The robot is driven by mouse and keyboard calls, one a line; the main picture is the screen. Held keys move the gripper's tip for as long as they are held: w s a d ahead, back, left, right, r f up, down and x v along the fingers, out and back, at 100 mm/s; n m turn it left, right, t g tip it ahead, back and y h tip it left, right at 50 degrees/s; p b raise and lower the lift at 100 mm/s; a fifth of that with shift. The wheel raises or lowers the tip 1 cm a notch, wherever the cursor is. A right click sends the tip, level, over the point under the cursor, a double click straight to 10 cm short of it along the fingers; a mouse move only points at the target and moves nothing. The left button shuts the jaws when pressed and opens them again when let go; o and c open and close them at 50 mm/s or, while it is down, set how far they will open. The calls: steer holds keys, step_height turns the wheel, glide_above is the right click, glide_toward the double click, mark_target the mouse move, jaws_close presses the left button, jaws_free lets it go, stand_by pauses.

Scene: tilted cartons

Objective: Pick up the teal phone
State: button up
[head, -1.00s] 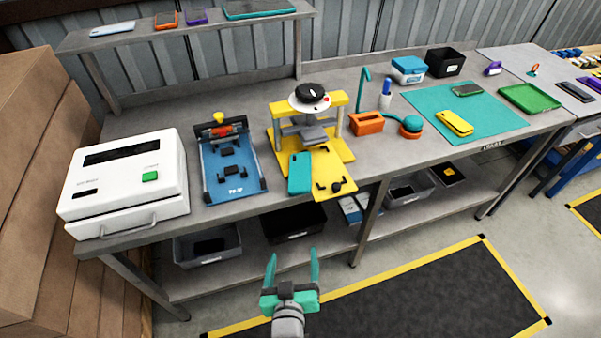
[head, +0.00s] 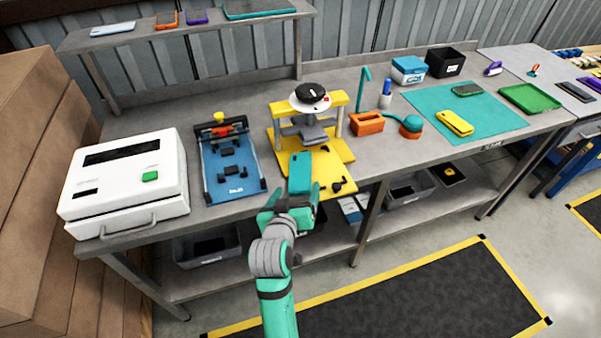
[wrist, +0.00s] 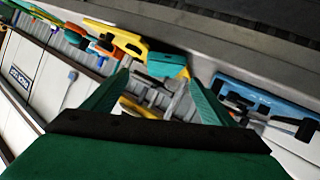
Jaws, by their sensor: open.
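The teal phone (head: 300,170) lies at the front edge of the bench, on the left front of the yellow press fixture (head: 330,165). My gripper (head: 290,198) is open just in front of the phone, at the bench's front edge, and its hand overlaps the phone's near end in the head view. In the wrist view two teal fingers stand apart, and a teal block that looks like the phone (wrist: 166,65) shows beyond and between them. I see no contact between the fingers and the phone.
A blue fixture (head: 232,172) and a white machine (head: 122,185) stand to the left. An orange holder (head: 367,124) and a teal mat (head: 425,100) with a yellow phone (head: 456,122) are to the right. A low shelf with bins runs under the bench.

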mark_target(299, 178)
steer(key=shift+a+x, duration=0.2)
steer(key=shift+x, duration=1.5)
steer(key=shift+a+x, duration=0.2)
steer(key=shift+x, duration=1.45)
steer(key=shift+f, duration=0.1)
steer(key=c, duration=1.4)
